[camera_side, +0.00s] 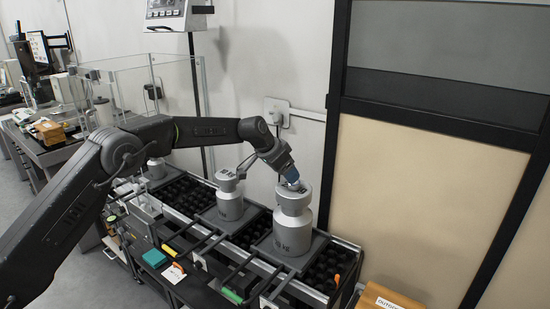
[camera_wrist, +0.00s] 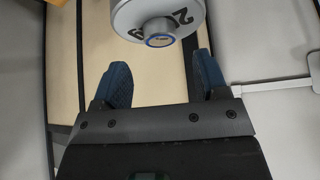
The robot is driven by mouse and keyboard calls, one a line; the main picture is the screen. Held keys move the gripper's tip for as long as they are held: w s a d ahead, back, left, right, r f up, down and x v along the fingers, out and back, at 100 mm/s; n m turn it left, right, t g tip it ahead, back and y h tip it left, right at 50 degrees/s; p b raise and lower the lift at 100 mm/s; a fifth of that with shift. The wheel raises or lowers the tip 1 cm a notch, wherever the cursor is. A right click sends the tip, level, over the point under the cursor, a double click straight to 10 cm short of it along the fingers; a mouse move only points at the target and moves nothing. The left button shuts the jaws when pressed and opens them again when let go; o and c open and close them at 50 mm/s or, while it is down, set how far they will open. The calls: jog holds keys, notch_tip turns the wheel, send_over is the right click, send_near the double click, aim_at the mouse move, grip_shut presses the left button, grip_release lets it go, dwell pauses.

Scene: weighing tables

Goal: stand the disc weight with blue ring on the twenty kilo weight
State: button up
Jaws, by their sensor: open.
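The disc weight with blue ring (camera_wrist: 155,12) is grey, with a large dark "2" and a small knob ringed in blue. It shows at the top of the wrist view, beyond my fingertips. My gripper (camera_side: 291,180) is open, with blue fingers; in the wrist view the two fingers (camera_wrist: 162,75) are spread with nothing between them. In the side view my gripper is tilted at the top of the large grey weight (camera_side: 292,232), which seems to be the twenty kilo weight; its label is blurred. My fingers partly hide that top, so the contact there is unclear.
A smaller grey weight (camera_side: 230,207) stands on the rack to the left, and another (camera_side: 157,170) farther left. A teal block (camera_side: 154,258) lies in front. A wooden box (camera_side: 390,297) is at the lower right. A cream panel (camera_side: 405,200) stands behind.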

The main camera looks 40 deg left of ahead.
jog(key=v, duration=0.7)
jog(key=shift+r, duration=0.2)
jog(key=s+r+n+y, duration=0.1)
jog(key=s+r, duration=0.4)
jog(key=s, duration=0.6)
jog(key=s+r+n, duration=0.1)
jog(key=s+r, duration=0.4)
jog(key=s, duration=0.6)
jog(key=s+f+n, duration=0.1)
jog(key=s+f, duration=0.2)
jog(key=s, duration=0.8)
jog(key=s+f+n+y, duration=0.1)
jog(key=s+f, duration=0.2)
jog(key=s, duration=0.8)
jog(key=shift+f+n+y, duration=0.3)
jog(key=shift+f, duration=0.05)
